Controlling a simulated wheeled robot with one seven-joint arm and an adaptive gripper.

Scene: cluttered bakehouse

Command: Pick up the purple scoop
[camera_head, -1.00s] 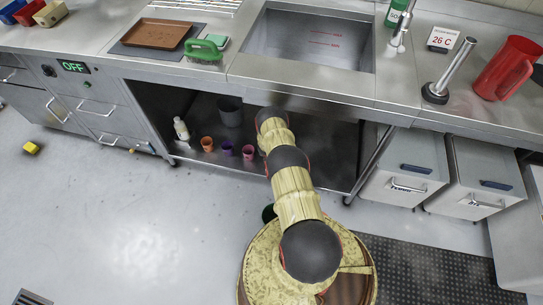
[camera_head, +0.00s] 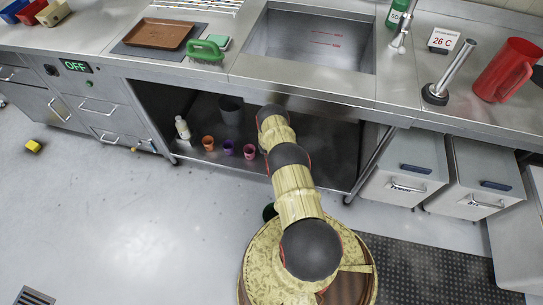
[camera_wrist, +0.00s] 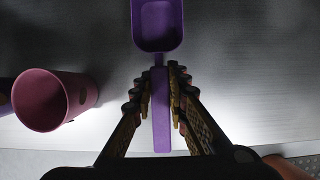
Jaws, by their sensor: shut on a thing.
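The purple scoop (camera_wrist: 158,25) lies in the upper middle of the wrist view, with its bowl pointing away and its handle running back towards me. My gripper (camera_wrist: 160,75) is shut on the scoop's handle, with one finger on each side of it. I cannot tell whether the scoop touches the grey metal surface below. In the head view my arm reaches under the counter, and my gripper and the scoop are hidden there.
A pink cup (camera_wrist: 85,95) stands close to the left of my gripper, with part of a purple cup (camera_wrist: 5,97) beyond it. In the head view, an orange cup (camera_head: 208,142), a white bottle (camera_head: 182,128) and a grey bucket (camera_head: 231,109) share the shelf under the counter (camera_head: 300,97).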

